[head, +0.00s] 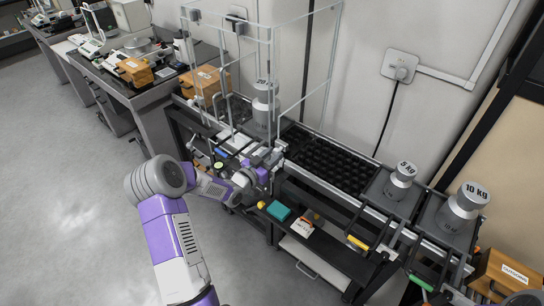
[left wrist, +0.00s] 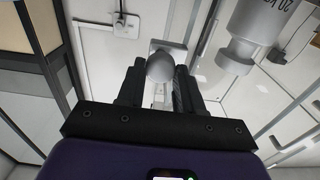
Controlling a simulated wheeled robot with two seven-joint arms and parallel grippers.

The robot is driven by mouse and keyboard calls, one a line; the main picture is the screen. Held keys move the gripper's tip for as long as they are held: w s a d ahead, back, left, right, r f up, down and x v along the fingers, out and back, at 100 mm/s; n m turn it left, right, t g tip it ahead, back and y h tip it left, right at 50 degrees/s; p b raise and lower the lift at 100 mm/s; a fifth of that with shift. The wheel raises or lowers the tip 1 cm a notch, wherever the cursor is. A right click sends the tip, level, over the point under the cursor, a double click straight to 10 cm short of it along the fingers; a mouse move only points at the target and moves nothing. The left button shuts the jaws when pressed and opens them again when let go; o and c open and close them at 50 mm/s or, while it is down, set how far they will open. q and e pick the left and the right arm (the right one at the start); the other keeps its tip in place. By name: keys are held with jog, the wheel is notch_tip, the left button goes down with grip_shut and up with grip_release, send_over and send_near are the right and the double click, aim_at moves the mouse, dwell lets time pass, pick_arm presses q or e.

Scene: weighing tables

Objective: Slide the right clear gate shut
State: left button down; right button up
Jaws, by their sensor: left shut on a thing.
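A tall clear-walled enclosure (head: 229,28) with pale frame edges stands on the bench in the head view. Its right-hand clear panel (head: 306,70) is see-through, and how far its gate stands open I cannot tell. My left gripper (head: 272,158) is low at the front of the enclosure, near its right front corner. In the left wrist view its two dark fingers (left wrist: 157,88) are shut on a rounded grey knob (left wrist: 166,66) with a squarish plate behind it. The knob is hidden or too small to make out in the head view. My right gripper is not in view.
A large grey weight (head: 265,105) stands inside the enclosure; a 20 kg weight (left wrist: 236,52) shows in the wrist view. A black roller bed (head: 333,160) runs right towards the 5 kg (head: 401,181) and 10 kg (head: 462,207) weights. Open floor lies left.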

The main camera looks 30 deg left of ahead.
pick_arm(q)
jog(key=shift+f, duration=0.35)
jog(key=c, duration=0.8)
grip_release()
jog(key=shift+o, duration=0.2)
jog(key=shift+r, duration=0.1)
jog(key=s+p, duration=0.1)
jog(key=s, duration=0.6)
jog(key=shift+s+a, duration=0.3)
jog(key=shift+a, duration=0.1)
